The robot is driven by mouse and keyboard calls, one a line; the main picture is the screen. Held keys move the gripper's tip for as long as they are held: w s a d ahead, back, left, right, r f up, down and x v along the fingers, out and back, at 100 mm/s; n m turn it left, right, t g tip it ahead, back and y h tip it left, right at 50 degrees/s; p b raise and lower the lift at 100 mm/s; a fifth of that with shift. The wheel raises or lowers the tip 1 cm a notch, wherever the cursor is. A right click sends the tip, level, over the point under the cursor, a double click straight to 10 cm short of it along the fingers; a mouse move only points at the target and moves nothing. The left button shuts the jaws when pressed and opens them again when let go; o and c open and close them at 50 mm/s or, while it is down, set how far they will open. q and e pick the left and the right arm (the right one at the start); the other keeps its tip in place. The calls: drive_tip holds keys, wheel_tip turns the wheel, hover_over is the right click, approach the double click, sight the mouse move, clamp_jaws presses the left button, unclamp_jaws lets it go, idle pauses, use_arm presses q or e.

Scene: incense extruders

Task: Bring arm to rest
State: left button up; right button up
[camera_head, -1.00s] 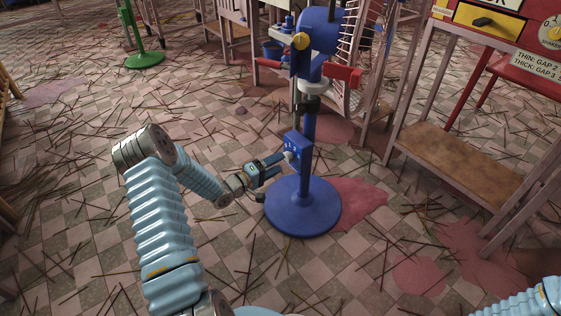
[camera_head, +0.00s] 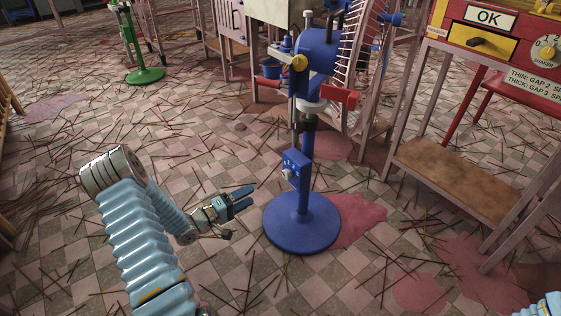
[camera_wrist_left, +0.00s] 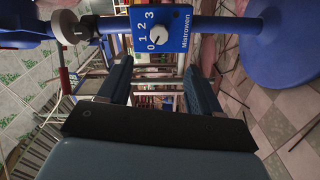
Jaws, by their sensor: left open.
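My left gripper (camera_head: 246,200) is open and empty, held above the floor to the left of a blue extruder stand (camera_head: 302,222). Clear space shows between its fingertips and the stand. A blue box with a white dial (camera_head: 288,173) sits on the post. In the left wrist view the two dark fingers (camera_wrist_left: 158,88) are spread apart with nothing between them. Beyond them the dial (camera_wrist_left: 153,36) shows the numbers 0 to 3, its pointer seeming to face 0. Of my right arm only a ribbed blue piece shows at the bottom right corner; its gripper is out of view.
A pink shelf stand (camera_head: 455,172) with a red and yellow control box (camera_head: 480,42) stands at the right. A green stand (camera_head: 146,75) is at the back left. Thin sticks and pink stains lie on the tiled floor. The floor left of the blue base is otherwise open.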

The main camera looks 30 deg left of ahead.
use_arm(q)
drive_tip(key=shift+w+d, duration=0.1)
drive_tip(key=w+d+f+m+g+y+p, duration=0.25)
drive_tip(key=d+g+p, duration=0.35)
drive_tip(key=d, duration=1.1)
drive_tip(key=s+d+f+m+g+p, duration=0.1)
drive_tip(key=s+d+g, duration=0.4)
drive_tip(key=s, duration=0.5)
drive_tip(key=s+d+f+m+g+p, duration=0.1)
drive_tip(key=s+d+m+g+p, duration=0.2)
drive_tip(key=s+d, duration=0.6)
drive_tip(key=m+g, duration=0.2)
drive_tip(key=m, duration=0.1)
drive_tip(key=shift+s+d, duration=0.25)
drive_tip(key=shift+s, duration=0.1)
drive_tip(key=shift+w+f, duration=0.1)
